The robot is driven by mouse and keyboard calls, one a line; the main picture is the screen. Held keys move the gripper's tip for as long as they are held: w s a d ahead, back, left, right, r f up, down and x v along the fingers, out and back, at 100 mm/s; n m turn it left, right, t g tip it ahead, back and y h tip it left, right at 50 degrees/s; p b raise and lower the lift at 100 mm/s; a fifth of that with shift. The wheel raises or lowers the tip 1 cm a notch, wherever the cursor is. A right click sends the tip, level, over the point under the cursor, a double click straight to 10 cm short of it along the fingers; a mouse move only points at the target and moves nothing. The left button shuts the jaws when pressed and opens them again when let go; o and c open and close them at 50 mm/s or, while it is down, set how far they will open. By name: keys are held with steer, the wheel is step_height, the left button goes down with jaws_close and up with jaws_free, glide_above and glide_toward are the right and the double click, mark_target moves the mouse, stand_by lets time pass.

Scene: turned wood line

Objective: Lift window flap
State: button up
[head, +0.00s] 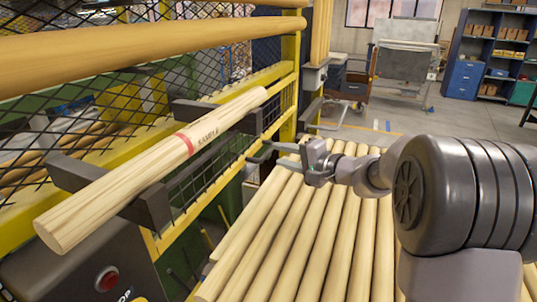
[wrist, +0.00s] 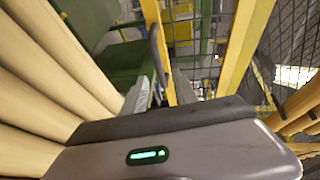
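A dark wire mesh panel (head: 205,178), which looks like the window flap, hangs in the yellow guard frame (head: 285,78) below the sample log. A yellow bar and mesh also show in the wrist view (wrist: 238,45). My gripper (head: 272,154) is at the right end of this panel, above the row of logs. Thin dark bars lie between its body and the frame; I cannot tell which are fingers and which a handle. Any contact is unclear.
A pale log marked SAMPLE (head: 125,175) with a red band rests on dark brackets (head: 150,208) in front of the mesh. Several logs (head: 300,225) lie side by side below my gripper. A red button (head: 107,279) is at the lower left. Open floor lies behind.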

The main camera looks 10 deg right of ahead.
mark_target(270, 152)
steer(key=x, duration=0.6)
jaws_close()
stand_by(1.3)
